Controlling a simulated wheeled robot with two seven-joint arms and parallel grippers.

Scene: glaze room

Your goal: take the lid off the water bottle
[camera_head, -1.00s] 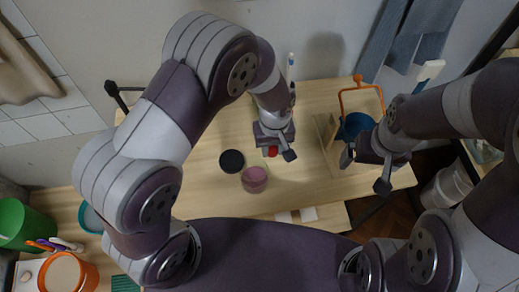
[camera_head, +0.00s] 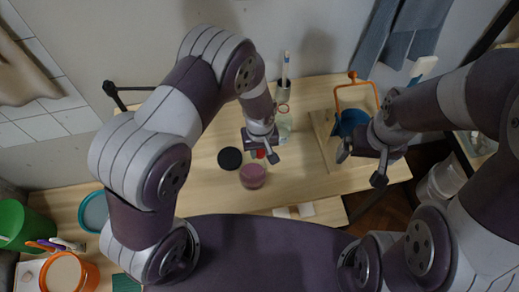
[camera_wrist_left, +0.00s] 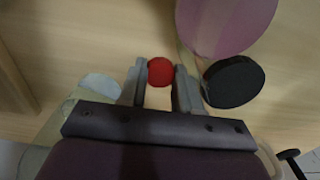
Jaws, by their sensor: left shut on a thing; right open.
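A clear water bottle (camera_head: 285,124) stands on the wooden table, just behind and right of my left gripper in the head view. My left gripper (camera_head: 266,155) is shut on a small round red lid, which shows between its fingertips in the left wrist view (camera_wrist_left: 160,71). The lid is apart from the bottle, and the gripper holds it in front of the bottle. A pale translucent shape at the left of the wrist view may be the bottle; I cannot tell. My right gripper (camera_head: 362,167) is open and empty at the table's right side.
A pink jar (camera_head: 253,177) and a black disc (camera_head: 230,158) are close to my left gripper. A holder (camera_head: 283,95) with a brush stands behind the bottle.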

